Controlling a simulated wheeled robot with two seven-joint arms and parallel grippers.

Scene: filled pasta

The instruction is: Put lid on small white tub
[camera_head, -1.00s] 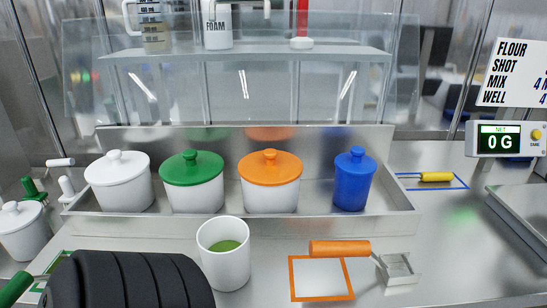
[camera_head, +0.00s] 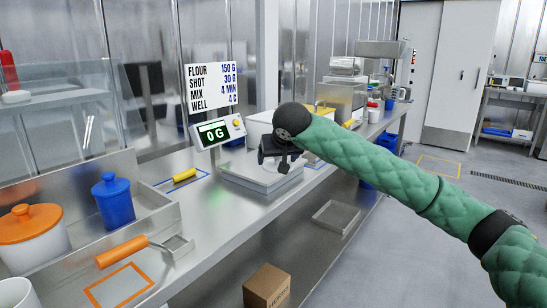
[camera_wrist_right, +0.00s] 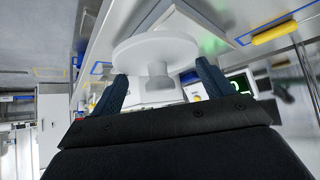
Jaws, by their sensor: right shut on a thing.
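My right gripper (camera_head: 281,163) is over the scale platform at the far part of the counter in the head view. In the right wrist view my right gripper (camera_wrist_right: 161,72) is shut on a white round lid (camera_wrist_right: 155,47), its fingers either side of the knob. The lid is hard to make out in the head view. A pale form shows just beyond the lid in the wrist view; I cannot tell whether it is a tub or whether they touch. A white cup-like tub (camera_head: 15,293) is cut off at the lower left of the head view. My left gripper is out of view.
The scale platform (camera_head: 262,178) stands beside a display (camera_head: 220,131) reading 0 G. A yellow-handled tool (camera_head: 184,175), blue lidded jar (camera_head: 113,200), orange-lidded jar (camera_head: 32,233) and orange-handled scraper (camera_head: 122,251) lie to the left. A cardboard box (camera_head: 267,287) is below the counter.

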